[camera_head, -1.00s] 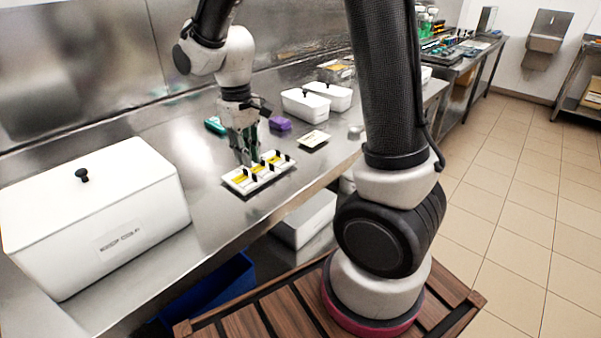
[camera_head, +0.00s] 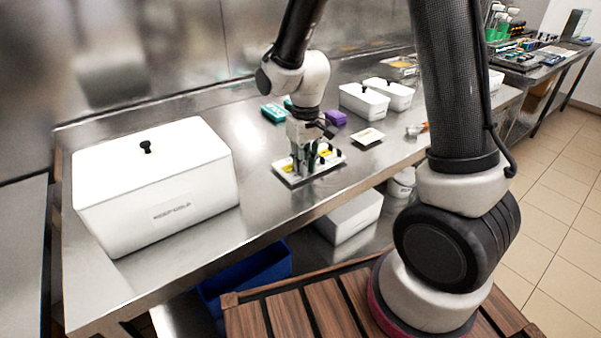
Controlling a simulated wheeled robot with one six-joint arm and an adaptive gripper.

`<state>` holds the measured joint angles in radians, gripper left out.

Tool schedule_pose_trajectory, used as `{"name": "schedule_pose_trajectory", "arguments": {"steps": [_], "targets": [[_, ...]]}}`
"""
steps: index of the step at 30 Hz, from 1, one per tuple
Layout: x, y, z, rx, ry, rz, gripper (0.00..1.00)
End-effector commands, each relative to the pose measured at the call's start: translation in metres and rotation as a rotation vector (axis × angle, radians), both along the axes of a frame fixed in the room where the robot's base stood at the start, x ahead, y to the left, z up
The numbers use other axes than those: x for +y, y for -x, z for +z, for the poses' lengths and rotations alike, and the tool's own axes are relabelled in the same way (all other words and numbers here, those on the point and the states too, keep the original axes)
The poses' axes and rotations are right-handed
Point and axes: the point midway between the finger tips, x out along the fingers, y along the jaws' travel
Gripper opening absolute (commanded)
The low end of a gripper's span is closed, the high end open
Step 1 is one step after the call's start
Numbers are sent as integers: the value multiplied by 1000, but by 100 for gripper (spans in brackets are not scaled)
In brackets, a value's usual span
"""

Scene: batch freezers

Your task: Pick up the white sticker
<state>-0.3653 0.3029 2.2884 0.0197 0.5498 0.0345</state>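My gripper (camera_head: 308,166) points down at a white tray (camera_head: 285,179) on the steel counter. Its fingertips overlap the middle of the tray in the picture; I cannot tell whether they touch anything there. The tray holds yellow-and-white pieces and small black upright parts, partly hidden by my fingers. The gap between the fingers is too small to judge. No separate white sticker can be made out for certain. A small white card (camera_head: 368,137) with a yellowish mark lies flat to the right of the tray, apart from my gripper.
A large lidded white box (camera_head: 155,185) stands at left. Two smaller white boxes (camera_head: 363,103) (camera_head: 388,92), a purple block (camera_head: 335,118) and a green item (camera_head: 274,112) lie behind the tray. The counter's front edge (camera_head: 240,237) is close. Bare counter lies between large box and tray.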

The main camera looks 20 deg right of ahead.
Motion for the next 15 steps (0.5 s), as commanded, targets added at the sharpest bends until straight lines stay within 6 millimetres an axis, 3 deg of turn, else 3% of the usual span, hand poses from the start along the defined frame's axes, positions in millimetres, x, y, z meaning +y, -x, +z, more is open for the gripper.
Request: {"name": "schedule_pose_trajectory", "arguments": {"steps": [3,15], "targets": [[0,0,0,0,0,0,0],[0,0,3,-2,-1,0,0]]}}
